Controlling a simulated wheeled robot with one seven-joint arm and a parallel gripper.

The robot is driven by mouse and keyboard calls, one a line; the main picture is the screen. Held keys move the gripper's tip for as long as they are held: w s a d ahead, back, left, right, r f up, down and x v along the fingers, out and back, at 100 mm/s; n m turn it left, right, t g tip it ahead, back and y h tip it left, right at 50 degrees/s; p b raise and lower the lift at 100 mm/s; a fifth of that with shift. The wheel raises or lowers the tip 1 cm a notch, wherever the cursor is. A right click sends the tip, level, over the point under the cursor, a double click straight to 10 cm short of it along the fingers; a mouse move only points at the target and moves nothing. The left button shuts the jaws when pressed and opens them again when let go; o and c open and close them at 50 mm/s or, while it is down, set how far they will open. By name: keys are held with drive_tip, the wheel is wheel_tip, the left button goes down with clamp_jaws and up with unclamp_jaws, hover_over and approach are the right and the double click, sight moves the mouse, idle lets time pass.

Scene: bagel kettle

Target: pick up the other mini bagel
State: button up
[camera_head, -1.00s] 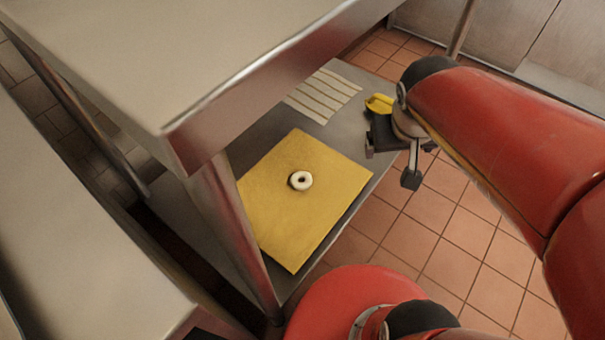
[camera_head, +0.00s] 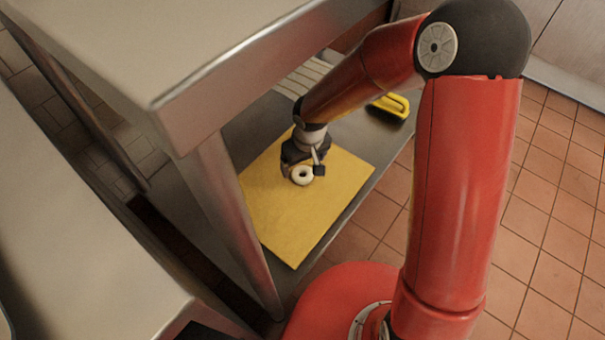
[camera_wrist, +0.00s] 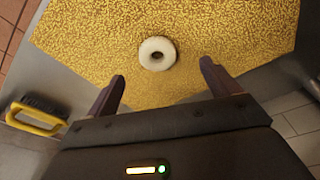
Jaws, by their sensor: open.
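A pale, ring-shaped mini bagel (camera_head: 302,175) lies flat on a yellow board (camera_head: 310,225) on the lower shelf. In the wrist view the mini bagel (camera_wrist: 157,54) sits ahead of the gap between my fingers, with yellow board (camera_wrist: 225,35) around it. My gripper (camera_head: 303,169) is over the board, right by the bagel. The wrist view shows my gripper (camera_wrist: 162,80) open and empty, its two fingers spread wider than the bagel and apart from it. No second bagel shows in either view.
A yellow-handled item (camera_head: 392,104) lies on the grey shelf behind the board; its handle shows in the wrist view (camera_wrist: 35,118). A metal upper tabletop (camera_head: 200,60) overhangs the shelf, with a steel leg (camera_head: 225,210) left of the board. Pale slats (camera_head: 303,77) lie at the back.

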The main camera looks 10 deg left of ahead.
sight(303, 171)
drive_tip(key=f+b, duration=0.1)
drive_tip(key=f, duration=0.2)
drive_tip(key=w+f, duration=0.1)
drive_tip(key=f, duration=0.2)
drive_tip(key=shift+w+a+f+b, duration=0.15)
drive_tip(key=shift+w+a+b, duration=0.05)
drive_tip(key=shift+b, duration=0.2)
drive_tip(key=c, duration=1.1)
